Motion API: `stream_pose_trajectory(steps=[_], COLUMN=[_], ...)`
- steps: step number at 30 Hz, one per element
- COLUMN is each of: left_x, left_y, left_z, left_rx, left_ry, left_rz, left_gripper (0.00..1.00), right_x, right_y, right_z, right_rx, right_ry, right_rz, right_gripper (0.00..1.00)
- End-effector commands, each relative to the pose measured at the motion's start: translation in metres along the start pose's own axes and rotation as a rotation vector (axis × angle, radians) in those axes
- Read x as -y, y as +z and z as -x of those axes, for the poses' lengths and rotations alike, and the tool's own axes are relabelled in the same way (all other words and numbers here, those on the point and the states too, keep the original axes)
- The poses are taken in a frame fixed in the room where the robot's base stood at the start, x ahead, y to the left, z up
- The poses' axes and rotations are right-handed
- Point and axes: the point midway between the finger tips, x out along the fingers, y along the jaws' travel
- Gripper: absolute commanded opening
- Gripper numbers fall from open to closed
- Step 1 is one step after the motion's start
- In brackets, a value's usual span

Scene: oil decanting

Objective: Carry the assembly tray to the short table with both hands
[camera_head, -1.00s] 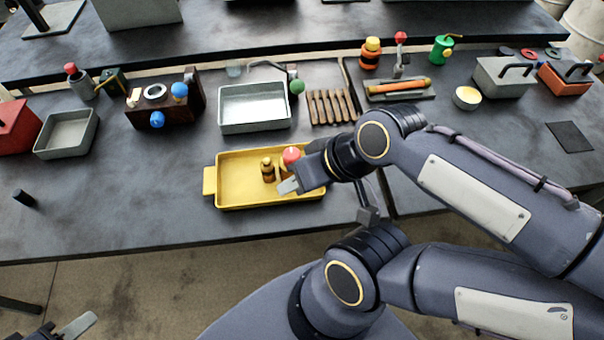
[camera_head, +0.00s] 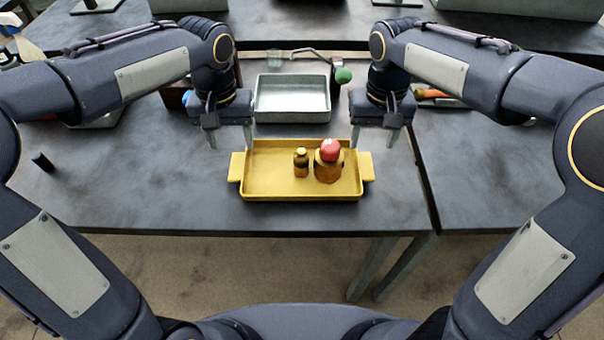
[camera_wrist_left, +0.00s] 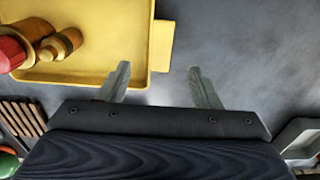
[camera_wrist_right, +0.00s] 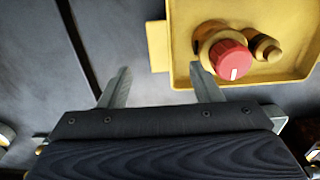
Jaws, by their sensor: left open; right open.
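The yellow assembly tray (camera_head: 275,193) lies on the dark worktable, with a tab handle at each end. In it stand a small amber bottle (camera_head: 301,162) and a larger amber bottle with a red top (camera_head: 328,165). My left gripper (camera_head: 229,143) is open and empty above the tray's left end. The left wrist view shows the left handle (camera_wrist_left: 162,46) just beyond the gap between its fingers. My right gripper (camera_head: 374,142) is open and empty above the right end. The right wrist view shows the right handle (camera_wrist_right: 157,46) just beyond its fingertips. I cannot identify the short table.
A grey metal tray (camera_head: 292,98) stands behind the yellow tray, between my forearms. A small black cylinder (camera_head: 42,162) is at the table's left. A seam in the worktable (camera_head: 480,185) runs right of the tray. The table front is mostly clear.

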Motion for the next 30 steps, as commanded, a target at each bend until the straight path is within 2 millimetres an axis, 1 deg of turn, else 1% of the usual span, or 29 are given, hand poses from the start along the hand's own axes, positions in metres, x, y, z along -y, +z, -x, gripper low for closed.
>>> stream_pose_trajectory(steps=[8, 11, 14, 24, 27, 30], left_x=[-0.001, -0.001, 0.0, -0.001, -0.001, 0.0], left_y=[-0.001, -0.001, 0.0, 0.0, -0.001, -0.001], left_z=[0.0, -0.003, -0.012, -0.062, -0.072, -0.077], left_rx=[0.002, 0.002, 0.005, 0.005, 0.003, 0.003], left_ry=[-0.002, -0.002, -0.004, -0.002, -0.002, -0.002], left_rz=[-0.001, -0.001, -0.002, -0.003, -0.001, -0.001], left_gripper=[0.58, 0.58, 0.58, 0.58, 0.58, 0.58], right_x=[0.001, 0.001, 0.0, 0.0, 0.0, 0.0], right_y=[-0.001, -0.001, -0.001, 0.0, -0.001, -0.001], right_z=[0.0, -0.003, -0.012, -0.062, -0.072, -0.077], right_rx=[0.0, 0.001, 0.003, 0.003, 0.002, 0.001], right_ry=[0.004, 0.004, 0.004, 0.004, 0.004, 0.003], right_rz=[0.0, 0.001, 0.001, 0.002, 0.002, 0.001], right_gripper=[0.58, 0.58, 0.58, 0.58, 0.58, 0.58])
